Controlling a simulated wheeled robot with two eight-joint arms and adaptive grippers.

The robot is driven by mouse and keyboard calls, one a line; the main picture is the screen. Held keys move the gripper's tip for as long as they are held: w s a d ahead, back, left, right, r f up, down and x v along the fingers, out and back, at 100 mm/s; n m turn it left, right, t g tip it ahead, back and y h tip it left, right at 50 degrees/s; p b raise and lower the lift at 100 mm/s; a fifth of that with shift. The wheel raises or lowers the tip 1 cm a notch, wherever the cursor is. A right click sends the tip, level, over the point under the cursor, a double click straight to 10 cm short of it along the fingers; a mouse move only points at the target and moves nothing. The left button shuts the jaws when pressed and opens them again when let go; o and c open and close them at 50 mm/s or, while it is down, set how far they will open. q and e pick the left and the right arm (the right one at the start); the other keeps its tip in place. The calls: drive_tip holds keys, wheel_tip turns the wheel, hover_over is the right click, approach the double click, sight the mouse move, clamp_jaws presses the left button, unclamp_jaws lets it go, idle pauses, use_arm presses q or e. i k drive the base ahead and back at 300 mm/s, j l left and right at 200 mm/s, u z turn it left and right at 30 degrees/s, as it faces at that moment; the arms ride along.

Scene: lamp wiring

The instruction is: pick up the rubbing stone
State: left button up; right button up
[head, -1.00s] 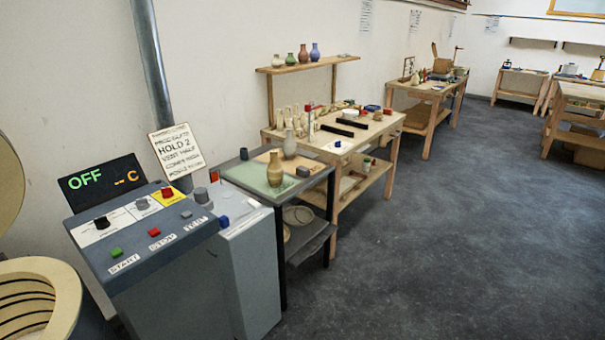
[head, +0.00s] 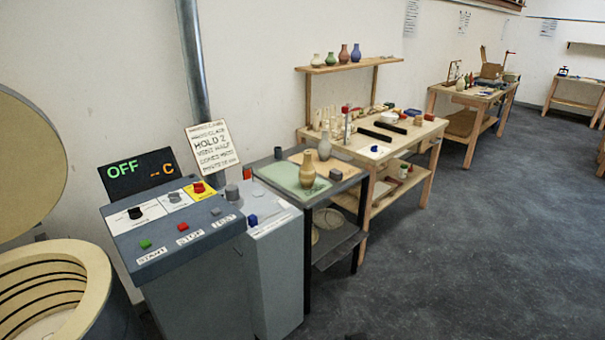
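A small dark grey block (head: 336,174), which may be the rubbing stone, lies on the dark-framed table (head: 285,159) beside the vases. The block is too small to identify surely. Neither of my grippers is in view.
A grey control cabinet (head: 190,275) with a display reading OFF stands at left front, beside an open round kiln (head: 90,285). A wooden bench (head: 395,150) with tools stands behind the table. The floor (head: 470,250) to the right is clear.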

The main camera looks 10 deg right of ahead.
sight(334, 174)
drive_tip(key=i+l+u, duration=0.4)
drive_tip(key=l, duration=0.2)
drive_tip(key=i+l+u, duration=0.15)
drive_tip(key=l, duration=0.15)
drive_tip(key=i+l+u, duration=0.2)
drive_tip(key=l, duration=0.15)
drive_tip(key=i+l, duration=0.15)
drive_tip(key=l, duration=0.25)
drive_tip(key=i+l, duration=0.1)
drive_tip(key=l, duration=0.3)
drive_tip(key=i+l+u, duration=0.1)
drive_tip(key=l, duration=0.3)
drive_tip(key=i+l, duration=0.15)
drive_tip(key=l, duration=0.25)
drive_tip(key=i+l, duration=0.15)
drive_tip(key=l, duration=0.25)
drive_tip(key=i+l, duration=0.1)
drive_tip(key=l, duration=0.3)
drive_tip(key=i+l+u, duration=0.1)
drive_tip(key=l, duration=0.35)
